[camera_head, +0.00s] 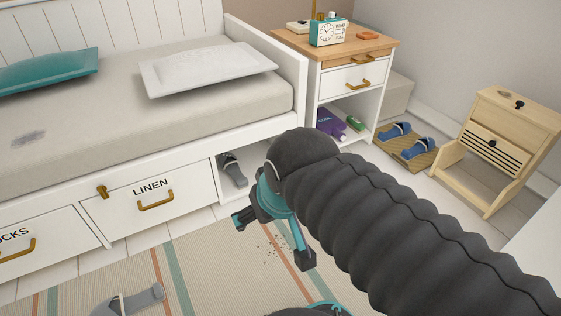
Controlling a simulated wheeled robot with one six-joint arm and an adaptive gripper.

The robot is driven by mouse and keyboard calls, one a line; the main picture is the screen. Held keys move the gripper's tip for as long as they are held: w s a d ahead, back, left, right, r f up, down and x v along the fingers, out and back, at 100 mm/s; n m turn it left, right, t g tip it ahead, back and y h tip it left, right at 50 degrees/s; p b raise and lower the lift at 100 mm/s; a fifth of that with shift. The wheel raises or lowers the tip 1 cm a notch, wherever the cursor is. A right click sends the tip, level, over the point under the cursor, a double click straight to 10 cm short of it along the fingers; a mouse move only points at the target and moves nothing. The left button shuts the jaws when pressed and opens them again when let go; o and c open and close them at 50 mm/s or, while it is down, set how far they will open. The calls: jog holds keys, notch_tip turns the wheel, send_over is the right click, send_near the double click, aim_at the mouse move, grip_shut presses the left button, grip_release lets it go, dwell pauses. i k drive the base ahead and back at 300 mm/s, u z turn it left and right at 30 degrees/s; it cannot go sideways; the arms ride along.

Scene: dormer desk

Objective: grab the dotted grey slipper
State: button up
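Another grey slipper (128,302) lies on the striped rug at the bottom edge, partly cut off by the frame. I cannot clearly make out dots on either one. My gripper (272,240) is open, its teal and black fingers spread apart above the rug. It appears empty, just in front of the cubby and to the right of its slipper in the picture.
The white bed (150,212) has drawers marked LINEN and SOCKS. A white nightstand (343,78) holds a clock on top and purple and green items below. Blue slippers (415,146) lie on a woven mat near a small wooden cabinet (516,118). The rug (200,275) has dark crumbs.

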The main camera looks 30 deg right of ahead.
aim_at(228, 162)
jog(key=u, duration=2.15)
jog(key=i, duration=0.55)
jog(key=z, duration=2.7)
